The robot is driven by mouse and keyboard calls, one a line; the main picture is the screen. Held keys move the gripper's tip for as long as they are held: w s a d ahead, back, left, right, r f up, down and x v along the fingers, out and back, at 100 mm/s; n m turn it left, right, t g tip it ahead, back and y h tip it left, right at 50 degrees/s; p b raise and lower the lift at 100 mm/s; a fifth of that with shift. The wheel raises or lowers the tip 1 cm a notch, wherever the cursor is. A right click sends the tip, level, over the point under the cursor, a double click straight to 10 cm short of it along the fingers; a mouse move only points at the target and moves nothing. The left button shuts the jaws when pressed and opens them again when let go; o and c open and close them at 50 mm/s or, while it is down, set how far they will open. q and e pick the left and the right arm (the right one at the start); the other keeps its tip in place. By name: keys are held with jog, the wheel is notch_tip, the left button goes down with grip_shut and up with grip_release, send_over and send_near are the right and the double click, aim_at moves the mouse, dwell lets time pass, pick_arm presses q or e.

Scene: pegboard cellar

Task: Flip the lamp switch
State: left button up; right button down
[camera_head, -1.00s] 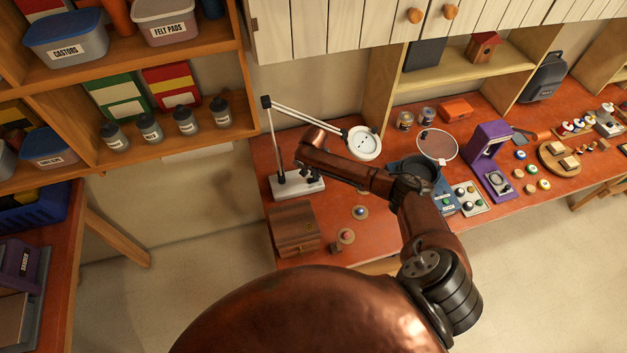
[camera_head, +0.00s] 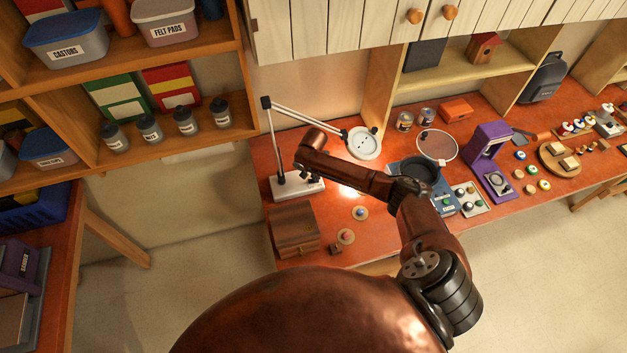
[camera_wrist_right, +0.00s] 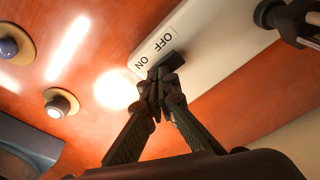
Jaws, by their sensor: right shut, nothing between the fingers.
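The white desk lamp (camera_head: 363,143) stands on the orange-red bench, its ring head raised on a jointed arm. It is lit and casts a bright patch on the bench top. Its white base (camera_head: 288,194) carries a dark rocker switch (camera_wrist_right: 172,62) beside the printed words OFF and ON in the right wrist view. My right gripper (camera_wrist_right: 160,78) is shut and empty, its fingertips at the switch near the ON side. They hide part of the switch, and I cannot tell if they touch it. In the head view the right gripper (camera_head: 306,179) is small, above the base. My left gripper is out of view.
A wooden box (camera_head: 295,232) stands in front of the lamp base. Two round buttons (camera_head: 360,213) sit to the right. A pan (camera_head: 420,170), purple machine (camera_head: 487,160) and small parts crowd the bench further right. Shelves with tubs (camera_head: 66,45) stand left.

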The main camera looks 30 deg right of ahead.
jog(key=shift+r+p, duration=2.25)
jog(key=shift+r, duration=1.1)
